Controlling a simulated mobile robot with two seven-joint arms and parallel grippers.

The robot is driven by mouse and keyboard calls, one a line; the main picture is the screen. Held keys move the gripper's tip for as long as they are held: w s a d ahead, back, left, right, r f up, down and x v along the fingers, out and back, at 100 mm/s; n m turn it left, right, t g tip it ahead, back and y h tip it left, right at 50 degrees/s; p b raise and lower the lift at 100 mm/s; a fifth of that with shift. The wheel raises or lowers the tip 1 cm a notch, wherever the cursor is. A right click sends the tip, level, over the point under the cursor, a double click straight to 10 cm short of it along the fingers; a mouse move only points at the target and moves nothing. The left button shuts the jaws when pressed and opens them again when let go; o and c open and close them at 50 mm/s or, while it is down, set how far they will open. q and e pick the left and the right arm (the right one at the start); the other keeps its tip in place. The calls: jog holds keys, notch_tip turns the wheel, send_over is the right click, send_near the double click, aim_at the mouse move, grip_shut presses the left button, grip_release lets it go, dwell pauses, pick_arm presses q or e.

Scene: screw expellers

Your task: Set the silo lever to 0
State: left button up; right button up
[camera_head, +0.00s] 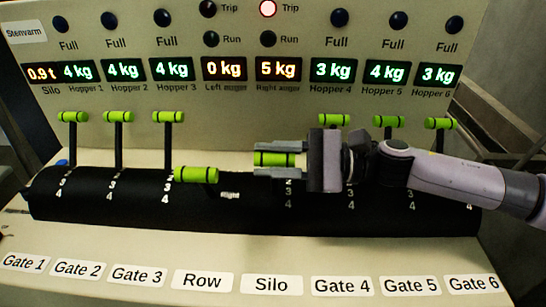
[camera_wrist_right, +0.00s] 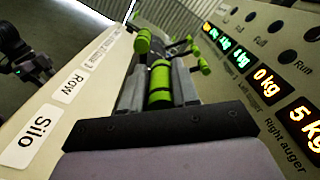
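The silo lever has a bright green cylindrical handle (camera_head: 274,159), above the label "Silo" (camera_head: 271,285). It is pulled part way toward the labels, lower than the upright gate levers and a little higher than the row lever. My right gripper (camera_head: 280,160) comes in from the right, with one finger above and one below the handle. In the right wrist view the silo handle (camera_wrist_right: 160,80) lies snugly between the two fingers (camera_wrist_right: 160,95). The numbers 3 and 4 show below it; the lever's stem is hidden.
The row lever (camera_head: 196,174) is pulled down just left of the silo lever. Gate levers stand upright on both sides, such as gate 3 (camera_head: 172,116) and gate 4 (camera_head: 333,120). The right auger display (camera_head: 278,69) reads 5 kg; the right trip lamp (camera_head: 268,8) is lit.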

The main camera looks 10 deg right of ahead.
grip_shut()
jog(key=shift+w, duration=0.15)
jog(key=shift+w+d+r+b, duration=0.1)
jog(key=shift+w+b, duration=0.1)
jog(key=shift+b, duration=0.2)
jog(key=w+d+m+b, duration=0.2)
jog(key=w+m+b, duration=0.2)
jog(key=w+b, duration=0.3)
jog(key=w, duration=0.4)
jog(key=shift+f, duration=0.2)
jog(key=shift+d, duration=0.1)
